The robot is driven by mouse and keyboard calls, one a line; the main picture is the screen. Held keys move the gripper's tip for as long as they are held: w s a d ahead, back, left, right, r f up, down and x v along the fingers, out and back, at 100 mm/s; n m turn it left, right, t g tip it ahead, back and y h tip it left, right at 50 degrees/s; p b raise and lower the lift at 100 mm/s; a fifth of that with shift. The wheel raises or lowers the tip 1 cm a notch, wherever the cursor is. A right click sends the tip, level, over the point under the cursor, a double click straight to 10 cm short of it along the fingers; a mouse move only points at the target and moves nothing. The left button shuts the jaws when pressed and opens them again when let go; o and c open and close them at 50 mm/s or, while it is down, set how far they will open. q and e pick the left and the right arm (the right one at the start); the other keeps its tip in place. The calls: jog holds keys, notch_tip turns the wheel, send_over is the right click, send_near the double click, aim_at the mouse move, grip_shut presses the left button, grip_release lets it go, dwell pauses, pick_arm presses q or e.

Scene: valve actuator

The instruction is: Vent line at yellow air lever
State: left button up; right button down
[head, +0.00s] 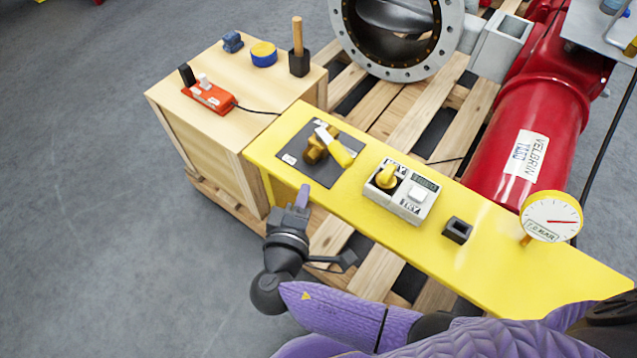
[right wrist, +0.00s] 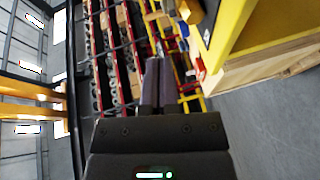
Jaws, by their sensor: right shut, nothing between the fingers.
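The yellow air lever (head: 336,148) sits on a brass valve body (head: 316,151), fixed to a dark plate (head: 308,163) at the left part of the yellow panel (head: 480,237). Its handle slants from upper left to lower right. My right gripper (head: 303,194) is shut and empty, just off the panel's front edge, below and left of the lever, not touching it. In the right wrist view its purple fingers (right wrist: 158,82) are together with nothing between them. A pressure gauge (head: 551,217) with a yellow rim and a red needle stands at the panel's right. My left gripper is not in view.
A grey switch box (head: 402,193) with a yellow knob and a small black holder (head: 457,230) sit on the panel. A wooden crate (head: 200,135) at left carries a red power strip (head: 208,95), tape and a wooden-handled tool. A red actuator (head: 530,120) stands behind. Floor at left is clear.

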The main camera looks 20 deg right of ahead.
aim_at(332, 152)
jog(key=x, duration=0.2)
jog(key=b+x, duration=0.1)
jog(key=x, duration=0.1)
jog(key=b+x, duration=0.1)
jog(key=x, duration=0.1)
jog(key=shift+f, duration=0.25)
jog(key=d, duration=0.2)
jog(key=w+d, duration=0.1)
jog(key=shift+d+f, duration=0.1)
jog(key=shift+f, duration=0.15)
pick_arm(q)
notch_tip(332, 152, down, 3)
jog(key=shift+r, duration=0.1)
pick_arm(e)
jog(key=shift+w+d, duration=0.1)
jog(key=shift+d, duration=0.2)
